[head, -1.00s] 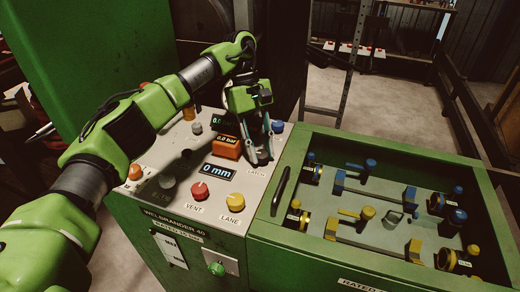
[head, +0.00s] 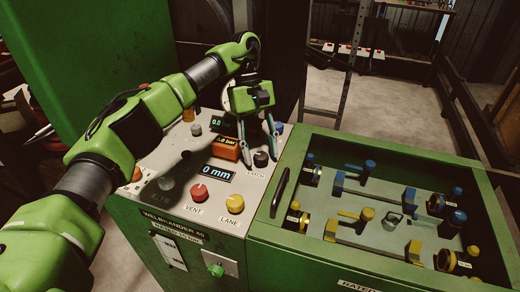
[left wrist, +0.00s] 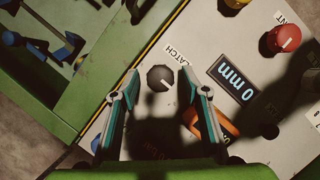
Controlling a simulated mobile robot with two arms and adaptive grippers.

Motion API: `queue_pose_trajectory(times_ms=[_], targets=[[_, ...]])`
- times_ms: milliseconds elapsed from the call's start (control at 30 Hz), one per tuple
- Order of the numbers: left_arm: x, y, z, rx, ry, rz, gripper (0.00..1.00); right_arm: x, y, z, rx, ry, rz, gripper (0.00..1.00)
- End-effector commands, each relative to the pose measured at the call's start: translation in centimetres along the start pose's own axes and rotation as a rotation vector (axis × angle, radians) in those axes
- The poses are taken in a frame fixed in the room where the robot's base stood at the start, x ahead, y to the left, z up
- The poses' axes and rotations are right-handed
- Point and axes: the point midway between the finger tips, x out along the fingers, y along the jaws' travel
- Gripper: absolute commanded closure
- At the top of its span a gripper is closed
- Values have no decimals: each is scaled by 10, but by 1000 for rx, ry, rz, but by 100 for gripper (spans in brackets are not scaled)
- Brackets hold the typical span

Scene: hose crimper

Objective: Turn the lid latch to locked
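The latch knob (head: 261,159) is a round black knob on the pale control panel, beside its LATCH label. In the left wrist view the knob (left wrist: 160,78) stands alone between the fingers, with a small light pointer mark on its top. My left gripper (head: 259,148) is above the knob, pointing down. Its fingers are spread apart on either side of the knob, with visible gaps, and hold nothing. In the left wrist view the gripper (left wrist: 162,88) casts a shadow near the knob. My right gripper is not in view.
To the right is the green bin (head: 350,266) with blue and yellow fittings and a black handle (head: 280,191).

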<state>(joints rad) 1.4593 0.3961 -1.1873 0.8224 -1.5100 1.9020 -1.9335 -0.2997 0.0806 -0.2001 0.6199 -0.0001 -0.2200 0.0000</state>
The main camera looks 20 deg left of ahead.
Motion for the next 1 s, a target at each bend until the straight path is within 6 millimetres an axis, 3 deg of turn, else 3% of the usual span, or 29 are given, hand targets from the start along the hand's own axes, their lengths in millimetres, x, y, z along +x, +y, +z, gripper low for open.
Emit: queue_pose_trajectory(times_ms=[267, 633, 1000], targets=[[-2, 0, 0, -1, 0, 0, 58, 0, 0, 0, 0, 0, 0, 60], [-55, 1, 0, -2, 1, 1, 58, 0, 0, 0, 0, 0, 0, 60], [-75, 0, 0, 0, 0, 0, 58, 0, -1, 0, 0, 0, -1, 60]])
